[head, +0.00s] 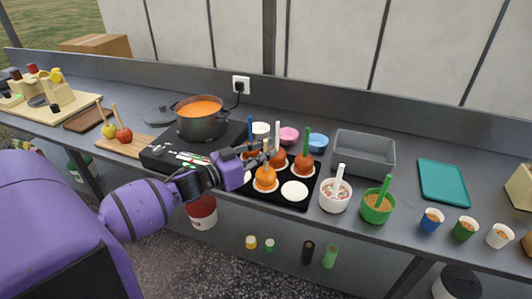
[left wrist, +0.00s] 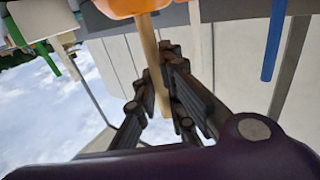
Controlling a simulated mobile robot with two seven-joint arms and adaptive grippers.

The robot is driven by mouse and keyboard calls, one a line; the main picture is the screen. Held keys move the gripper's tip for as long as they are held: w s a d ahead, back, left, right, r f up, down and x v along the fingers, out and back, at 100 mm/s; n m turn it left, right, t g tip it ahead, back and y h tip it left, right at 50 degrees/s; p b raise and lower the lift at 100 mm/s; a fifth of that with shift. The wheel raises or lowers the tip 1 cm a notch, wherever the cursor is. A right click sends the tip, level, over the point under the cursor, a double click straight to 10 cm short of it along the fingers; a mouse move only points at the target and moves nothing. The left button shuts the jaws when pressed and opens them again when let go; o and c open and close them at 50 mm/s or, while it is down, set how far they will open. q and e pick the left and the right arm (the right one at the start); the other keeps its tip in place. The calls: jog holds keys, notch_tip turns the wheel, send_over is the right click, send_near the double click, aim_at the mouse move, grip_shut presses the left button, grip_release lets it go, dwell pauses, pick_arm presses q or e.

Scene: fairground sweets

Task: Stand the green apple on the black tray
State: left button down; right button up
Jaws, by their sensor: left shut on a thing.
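My left gripper (head: 264,152) is shut on the plain wooden stick (left wrist: 150,65) of an orange-coated apple (head: 265,178). The apple is upright over a white disc near the front of the black tray (head: 273,198). I cannot tell whether it touches the disc. Its coating (left wrist: 130,4) hides the colour underneath. Other coated apples stand behind it, including one with a green stick (head: 303,165) and one with a white stick (head: 278,157). A yellow-green apple with a stick (head: 109,131) is on the wooden board at the left. My right gripper is out of view.
A bare white disc (head: 294,191) lies on the tray to the right. A pot of orange liquid (head: 201,125) stands behind left. A sprinkle bowl (head: 334,201), a green bowl (head: 377,214) and a grey bin (head: 363,151) stand to the right. A red apple (head: 124,135) is on the board.

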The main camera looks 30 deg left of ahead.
pick_arm(q)
jog(key=shift+f, duration=0.1)
jog(key=c, duration=1.8)
grip_release()
jog(key=shift+c, duration=0.2)
